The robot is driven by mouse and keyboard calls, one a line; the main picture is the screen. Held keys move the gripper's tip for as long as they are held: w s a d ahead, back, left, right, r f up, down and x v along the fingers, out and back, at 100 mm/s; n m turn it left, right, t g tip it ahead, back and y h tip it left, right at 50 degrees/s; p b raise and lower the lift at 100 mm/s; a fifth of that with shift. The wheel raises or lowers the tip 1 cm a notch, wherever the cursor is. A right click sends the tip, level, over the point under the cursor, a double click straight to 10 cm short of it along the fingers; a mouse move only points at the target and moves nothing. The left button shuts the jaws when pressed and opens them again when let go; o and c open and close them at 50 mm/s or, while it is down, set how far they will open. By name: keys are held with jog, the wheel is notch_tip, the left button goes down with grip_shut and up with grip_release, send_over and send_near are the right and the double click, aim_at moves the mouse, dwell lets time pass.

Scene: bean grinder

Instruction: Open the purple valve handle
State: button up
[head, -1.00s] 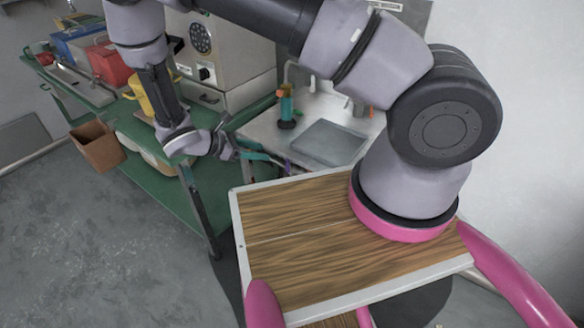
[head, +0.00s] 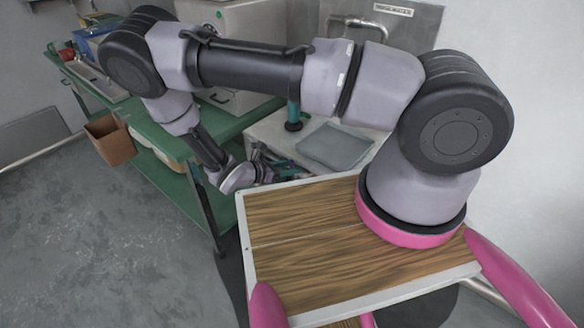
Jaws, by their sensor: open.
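My gripper (head: 288,168) is low in front of the light worktable, just beyond the far edge of my wooden deck. It is open, with its teal fingers pointing right. No purple valve handle can be made out now; it may be hidden behind my gripper or the deck edge. A teal and black grinder-like object (head: 293,117) stands on the worktable behind my gripper, its top covered by my arm. I cannot tell whether the fingers touch anything.
The light worktable (head: 265,130) holds a flat grey tray or sink (head: 335,146). A green bench (head: 150,128) with a brown bin (head: 110,140) stands at the left. A steel box (head: 232,30) sits behind my arm. The grey floor (head: 90,250) at left is clear.

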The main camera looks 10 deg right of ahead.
jog(key=shift+w+d+f, duration=0.2)
jog(key=shift+d, duration=0.25)
grip_shut()
dwell(1.2)
